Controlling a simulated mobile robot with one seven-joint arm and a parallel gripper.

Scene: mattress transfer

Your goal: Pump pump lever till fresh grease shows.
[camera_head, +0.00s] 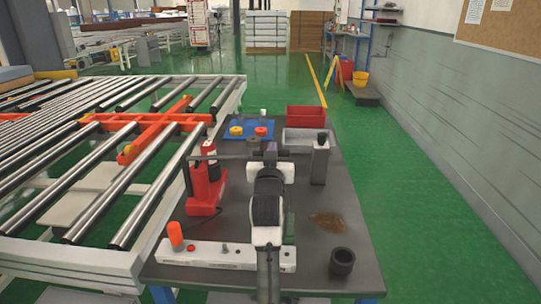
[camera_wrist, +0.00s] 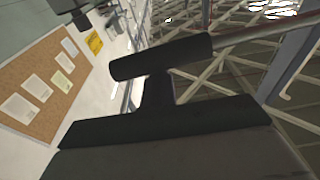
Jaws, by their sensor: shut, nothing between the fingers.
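The red pump (camera_head: 205,187) stands on the left side of the dark table. Its thin lever (camera_head: 225,157) runs right from the pump top towards my gripper (camera_head: 270,150). In the wrist view the lever's dark grip (camera_wrist: 135,68) lies across my fingertips (camera_wrist: 160,78), with the thin rod leaving to the upper right. My fingers are shut with nothing between them; whether they touch the grip I cannot tell. No fresh grease can be made out.
The table (camera_head: 300,190) also holds a brown stain (camera_head: 328,222), a black cup (camera_head: 342,262), a grey container (camera_head: 320,160), a red bin (camera_head: 305,117) and a blue mat (camera_head: 238,129). A roller conveyor (camera_head: 110,150) stands at left. Green floor is clear at right.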

